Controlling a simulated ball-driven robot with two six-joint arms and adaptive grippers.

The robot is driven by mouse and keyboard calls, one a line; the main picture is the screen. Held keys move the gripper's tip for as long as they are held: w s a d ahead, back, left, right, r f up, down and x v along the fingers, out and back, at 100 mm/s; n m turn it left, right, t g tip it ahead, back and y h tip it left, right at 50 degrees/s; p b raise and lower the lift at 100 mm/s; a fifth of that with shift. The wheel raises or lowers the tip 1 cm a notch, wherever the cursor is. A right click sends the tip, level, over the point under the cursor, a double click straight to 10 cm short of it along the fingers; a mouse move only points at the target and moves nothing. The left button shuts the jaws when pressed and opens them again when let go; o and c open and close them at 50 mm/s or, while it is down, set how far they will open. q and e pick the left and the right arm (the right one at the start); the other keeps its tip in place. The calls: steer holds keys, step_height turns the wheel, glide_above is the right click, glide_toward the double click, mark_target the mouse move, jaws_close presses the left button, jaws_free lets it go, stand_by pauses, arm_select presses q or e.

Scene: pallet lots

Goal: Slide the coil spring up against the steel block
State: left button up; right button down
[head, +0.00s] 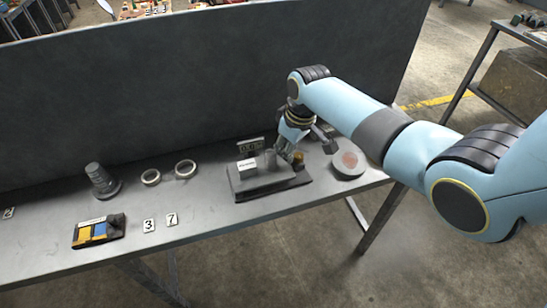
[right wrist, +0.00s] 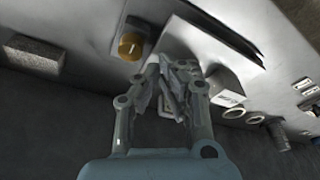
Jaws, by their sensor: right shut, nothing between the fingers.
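I cannot pick out the coil spring or the steel block with certainty. A dark tray (head: 275,191) on the bench holds a white-labelled block (head: 246,166), a short grey upright cylinder (head: 270,158) and a brass-coloured piece (head: 299,157). The brass piece also shows in the right wrist view (right wrist: 131,45). My right gripper (head: 290,153) is low over the tray's back, between the grey cylinder and the brass piece. Its fingers (right wrist: 172,80) are shut and empty; whether they touch anything is unclear. My left gripper is not in view.
Two rings (head: 185,168), a dark stepped cylinder (head: 101,181), number cards (head: 149,226) and a blue-and-yellow piece (head: 97,231) are to the left. A dark panel (head: 190,80) rises behind. The bench front between is clear.

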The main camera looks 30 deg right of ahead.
steer(key=shift+f+b, duration=0.5)
steer(key=shift+f, duration=0.3)
stand_by(0.6)
steer(key=shift+w+a, duration=0.25)
steer(key=shift+a, duration=0.75)
stand_by(1.1)
steer(key=shift+d, duration=0.1)
steer(key=shift+s+d+p, duration=0.15)
steer(key=shift+d+p, duration=0.25)
steer(key=shift+d, duration=0.1)
step_height(320, 180, up, 6)
steer(key=p, duration=0.6)
step_height(320, 180, up, 2)
steer(key=shift+r+p, duration=0.1)
steer(key=shift+p, duration=0.25)
stand_by(0.4)
